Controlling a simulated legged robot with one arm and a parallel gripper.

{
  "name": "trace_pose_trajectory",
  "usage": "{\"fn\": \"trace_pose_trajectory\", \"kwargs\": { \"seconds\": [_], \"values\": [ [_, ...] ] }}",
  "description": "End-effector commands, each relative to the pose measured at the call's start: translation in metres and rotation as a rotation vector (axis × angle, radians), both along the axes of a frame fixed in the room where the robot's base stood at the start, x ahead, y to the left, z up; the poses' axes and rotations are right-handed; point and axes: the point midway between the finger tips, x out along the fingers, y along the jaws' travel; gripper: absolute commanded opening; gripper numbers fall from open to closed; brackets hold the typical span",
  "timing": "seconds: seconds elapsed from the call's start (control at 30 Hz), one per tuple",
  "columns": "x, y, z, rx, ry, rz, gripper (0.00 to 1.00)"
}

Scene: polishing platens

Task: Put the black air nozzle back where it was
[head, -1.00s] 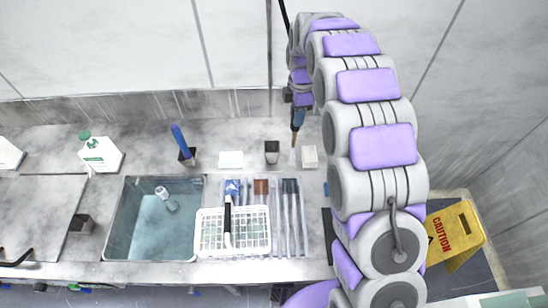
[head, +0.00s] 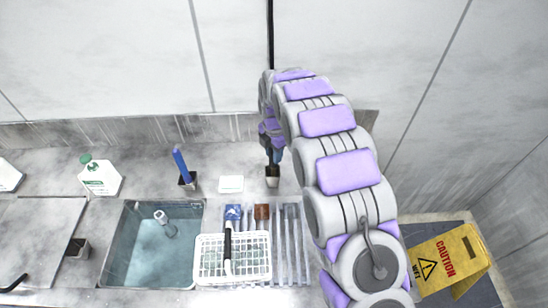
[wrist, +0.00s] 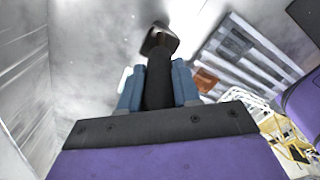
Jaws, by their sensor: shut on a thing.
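My gripper (head: 273,154) points down at the back of the counter, directly above a small dark square holder (head: 272,179). In the wrist view its two blue fingers (wrist: 158,85) are shut on the black air nozzle (wrist: 157,88), which lies between them and points away from the wrist. The holder (wrist: 160,36) shows at the nozzle's far end there. The nozzle and the holder overlap in that view, so I cannot tell how far the tip is inside. In the head view the nozzle is mostly hidden by the fingers and holder.
A white block (head: 231,184) and a holder with a blue tool (head: 184,168) stand to the left. In front are a white basket (head: 210,270), several tools on a ribbed rack (head: 290,240) and a sink (head: 135,245). The back wall is close behind my gripper.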

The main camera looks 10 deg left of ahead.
Motion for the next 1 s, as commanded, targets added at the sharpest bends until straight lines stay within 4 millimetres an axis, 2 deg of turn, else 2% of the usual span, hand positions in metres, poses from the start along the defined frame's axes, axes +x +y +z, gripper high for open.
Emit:
{"fn": "trace_pose_trajectory", "kwargs": {
  "seconds": [0.03,0.13,0.33,0.37,0.6,0.87,1.0],
  "values": [
    [-0.001,0.000,-0.010,-0.003,0.005,0.000,0.00],
    [-0.001,-0.001,-0.021,-0.002,0.005,0.000,0.00],
    [0.000,-0.004,-0.021,0.003,0.002,0.000,0.00],
    [0.000,-0.004,-0.021,0.003,0.003,0.000,0.34],
    [0.000,-0.003,-0.020,0.002,0.001,0.000,0.57],
    [0.000,0.000,-0.020,0.000,0.001,0.000,0.57],
    [0.001,-0.001,-0.008,0.001,-0.001,0.000,0.57]
  ]
}}
